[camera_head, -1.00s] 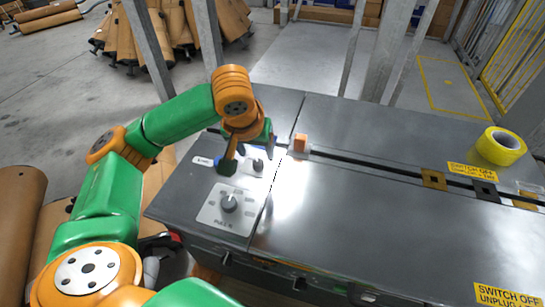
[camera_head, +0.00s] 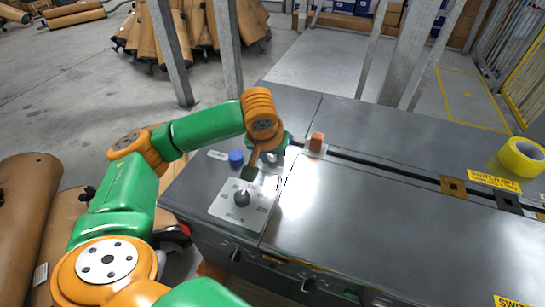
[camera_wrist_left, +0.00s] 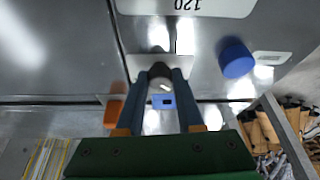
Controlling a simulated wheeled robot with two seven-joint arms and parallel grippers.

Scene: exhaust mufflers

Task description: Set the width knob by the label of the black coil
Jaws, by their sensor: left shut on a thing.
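My left gripper (camera_head: 270,158) reaches down onto the grey machine top. In the left wrist view its two fingers (camera_wrist_left: 165,90) are shut on a small dark knob (camera_wrist_left: 160,72) with a pale mark; this knob is mostly hidden in the head view. A second grey knob (camera_head: 241,198) stands on a pale plate with printed marks (camera_head: 223,208); the plate's edge with an upside-down "120" (camera_wrist_left: 185,5) shows in the wrist view. I cannot tell which is the width knob. I cannot make out a black coil or its label. My right gripper is not in view.
A blue knob (camera_head: 236,158) sits just left of the gripped knob, with a small white label (camera_head: 217,155) beyond it. An orange block (camera_head: 316,141) stands to the right. A yellow roll (camera_head: 522,157) lies at the far right. The machine's front right surface is clear.

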